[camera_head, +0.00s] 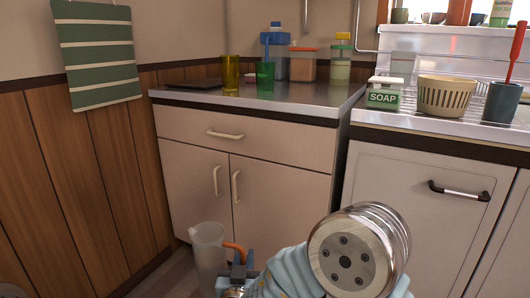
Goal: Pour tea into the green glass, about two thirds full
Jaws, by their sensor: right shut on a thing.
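A pale, translucent jug (208,258) with an orange handle (235,247) is low in front of the cabinet, close to upright. My right gripper (239,263) is shut on the jug's handle, well below the counter top and the green glass. I cannot see how much tea is in the jug or whether the green glass holds any. My left gripper is out of view.
The metal counter (310,99) holds a dark flat tray (194,84) and several containers at the back. To the right are a soap box (384,96), a beige basket (447,96) and a dark utensil cup (502,102). The counter right of the green glass is clear.

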